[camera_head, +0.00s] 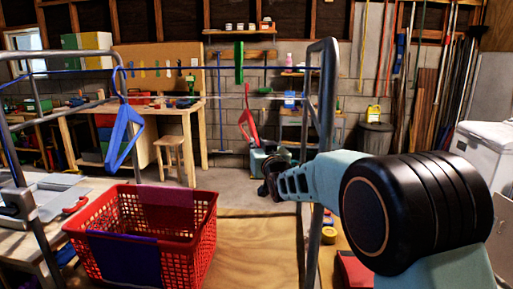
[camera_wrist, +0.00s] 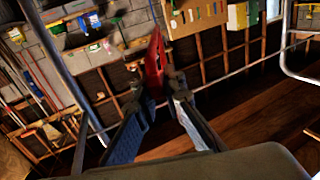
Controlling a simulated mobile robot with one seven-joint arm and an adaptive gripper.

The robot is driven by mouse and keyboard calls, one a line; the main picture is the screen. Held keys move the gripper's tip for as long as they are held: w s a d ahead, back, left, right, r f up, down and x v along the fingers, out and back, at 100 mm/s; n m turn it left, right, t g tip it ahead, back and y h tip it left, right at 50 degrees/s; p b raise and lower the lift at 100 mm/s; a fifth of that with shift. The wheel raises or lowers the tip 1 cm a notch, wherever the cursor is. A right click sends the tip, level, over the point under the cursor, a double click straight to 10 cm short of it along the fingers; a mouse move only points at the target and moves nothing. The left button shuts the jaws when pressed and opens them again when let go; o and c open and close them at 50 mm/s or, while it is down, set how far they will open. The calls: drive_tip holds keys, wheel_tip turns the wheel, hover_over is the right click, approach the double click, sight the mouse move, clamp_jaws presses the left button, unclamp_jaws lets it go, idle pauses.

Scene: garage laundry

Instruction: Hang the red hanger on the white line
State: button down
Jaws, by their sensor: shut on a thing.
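The red hanger (camera_head: 247,127) is upright in mid-air near the middle of the head view, in front of the back wall. My gripper (camera_head: 263,167) is just below it. In the wrist view, my gripper (camera_wrist: 157,88) has its two fingers closed on the red hanger (camera_wrist: 155,58), which points away from the camera. A thin white line (camera_head: 215,97) crosses the head view between the rack's metal posts. The hanger's top is near the line's height; I cannot tell whether they touch. A pale line also shows in the wrist view (camera_wrist: 240,70).
A blue hanger (camera_head: 125,128) hangs at the left. A metal post (camera_head: 327,110) stands close beside my arm. A red basket (camera_head: 205,235) sits on the wooden surface (camera_head: 262,250) below.

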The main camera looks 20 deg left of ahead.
drive_tip(key=shift+f+b, duration=1.8)
drive_tip(key=shift+f, duration=0.15)
drive_tip(key=c, duration=2)
unclamp_jaws()
drive_tip(key=shift+o, duration=0.2)
drive_tip(key=shift+s+d, duration=0.1)
drive_tip(key=shift+s, duration=0.05)
drive_tip(key=v, duration=1.1)
drive_tip(key=shift+s+d, duration=0.2)
drive_tip(key=shift+s, duration=0.15)
